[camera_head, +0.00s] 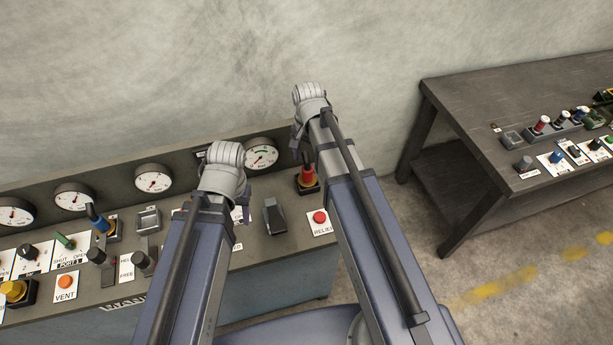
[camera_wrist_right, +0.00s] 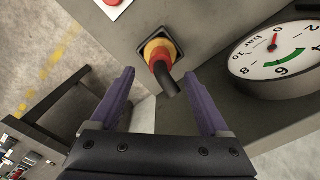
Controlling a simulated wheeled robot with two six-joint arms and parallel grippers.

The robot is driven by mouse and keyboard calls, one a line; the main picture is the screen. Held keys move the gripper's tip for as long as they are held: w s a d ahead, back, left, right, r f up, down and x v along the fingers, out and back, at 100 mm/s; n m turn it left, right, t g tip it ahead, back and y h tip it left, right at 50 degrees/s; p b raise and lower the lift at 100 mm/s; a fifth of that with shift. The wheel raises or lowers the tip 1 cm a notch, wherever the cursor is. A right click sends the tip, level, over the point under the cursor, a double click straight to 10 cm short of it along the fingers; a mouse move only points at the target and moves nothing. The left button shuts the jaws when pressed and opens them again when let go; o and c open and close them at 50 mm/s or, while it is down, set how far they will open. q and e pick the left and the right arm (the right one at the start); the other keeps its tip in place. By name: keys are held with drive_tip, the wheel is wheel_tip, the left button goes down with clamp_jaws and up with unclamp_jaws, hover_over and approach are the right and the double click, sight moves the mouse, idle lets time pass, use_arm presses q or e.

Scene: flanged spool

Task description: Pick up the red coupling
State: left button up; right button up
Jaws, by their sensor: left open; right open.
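The red coupling (camera_head: 307,176) stands in a dark square mount near the right end of the panel, just below my right gripper (camera_head: 299,143). In the right wrist view the coupling (camera_wrist_right: 159,57) has a red collar, a yellow ring at its base and a dark bent stub pointing towards the camera. My right gripper (camera_wrist_right: 160,77) is open, with its purple fingers either side of the stub and no visible grip. My left gripper (camera_head: 244,204) is open over the panel to the left; its fingers are mostly hidden by its arm.
A dark lever (camera_head: 275,215) and a red RELIEF button (camera_head: 319,217) sit near the coupling. A dial gauge (camera_head: 262,155) stands behind it on the panel (camera_head: 255,258). A blue coupling (camera_head: 98,222) is further left. A second table (camera_head: 480,95) stands apart at right.

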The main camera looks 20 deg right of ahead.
sight(308, 168)
use_arm(q)
drive_tip(key=shift+f+b, duration=1.05)
drive_tip(key=shift+f, duration=0.2)
use_arm(e)
drive_tip(key=shift+f, duration=1.3)
use_arm(q)
drive_tip(key=shift+f, duration=0.1)
use_arm(e)
drive_tip(key=shift+f, duration=0.1)
use_arm(q)
wheel_tip(308, 168, down, 5)
drive_tip(key=b, duration=0.5)
use_arm(e)
wheel_tip(308, 168, down, 5)
drive_tip(key=shift+f, duration=0.1)
clamp_jaws()
